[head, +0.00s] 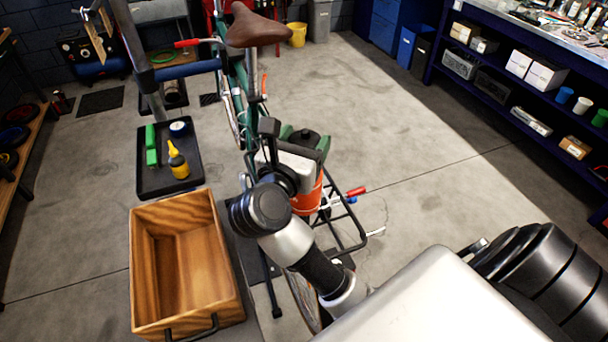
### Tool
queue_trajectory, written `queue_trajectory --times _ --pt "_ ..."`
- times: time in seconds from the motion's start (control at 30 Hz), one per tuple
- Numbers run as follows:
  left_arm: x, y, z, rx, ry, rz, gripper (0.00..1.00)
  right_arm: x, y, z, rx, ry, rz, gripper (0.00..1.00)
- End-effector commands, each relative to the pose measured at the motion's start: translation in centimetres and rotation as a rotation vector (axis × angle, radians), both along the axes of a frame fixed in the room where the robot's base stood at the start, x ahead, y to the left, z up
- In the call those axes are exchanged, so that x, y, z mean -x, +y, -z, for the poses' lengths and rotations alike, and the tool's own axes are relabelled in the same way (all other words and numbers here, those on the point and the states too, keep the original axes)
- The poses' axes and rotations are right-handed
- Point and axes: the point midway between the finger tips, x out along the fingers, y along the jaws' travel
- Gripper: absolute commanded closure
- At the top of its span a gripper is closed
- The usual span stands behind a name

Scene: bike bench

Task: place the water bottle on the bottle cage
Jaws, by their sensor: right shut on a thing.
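My right gripper (305,142) is near the middle of the head view, with green fingers on either side of an upright orange water bottle (307,198). The bottle's black cap shows between the fingers, and the pale gripper body hides its middle. The bottle is in front of the teal bike (241,80), which hangs from a stand with its brown saddle away from me. I cannot make out the bottle cage; the gripper and arm cover much of the bike's frame. I cannot tell whether the bottle touches the bike. My left gripper is not in view.
An empty wooden crate (222,245) is at the lower left. A black tray (150,187) beyond it holds a yellow bottle (178,160), a green item and a tape roll. Shelves (492,95) stand at the right. The floor (400,130) between is clear.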

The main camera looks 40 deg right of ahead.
Motion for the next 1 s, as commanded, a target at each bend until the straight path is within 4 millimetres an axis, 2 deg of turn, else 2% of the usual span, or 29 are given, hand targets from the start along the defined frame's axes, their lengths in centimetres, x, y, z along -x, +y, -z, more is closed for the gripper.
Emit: queue_trajectory --times 0.03,0.07,0.37,0.83,1.0 --pt "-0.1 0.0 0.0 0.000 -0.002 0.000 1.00 0.0 0.0 0.3 -0.003 0.009 0.001 0.91" --pt "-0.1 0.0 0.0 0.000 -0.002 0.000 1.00 0.0 0.0 0.3 -0.004 0.009 0.001 0.99" --pt "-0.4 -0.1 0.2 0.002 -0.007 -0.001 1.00 0.0 0.0 0.1 -0.006 0.011 0.001 0.99" --pt "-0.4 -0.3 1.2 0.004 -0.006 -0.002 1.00 0.0 0.0 -3.9 -0.004 0.000 0.000 1.00" --pt "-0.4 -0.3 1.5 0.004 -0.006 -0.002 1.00 1.3 -0.6 -4.7 -0.004 0.001 0.000 1.00"
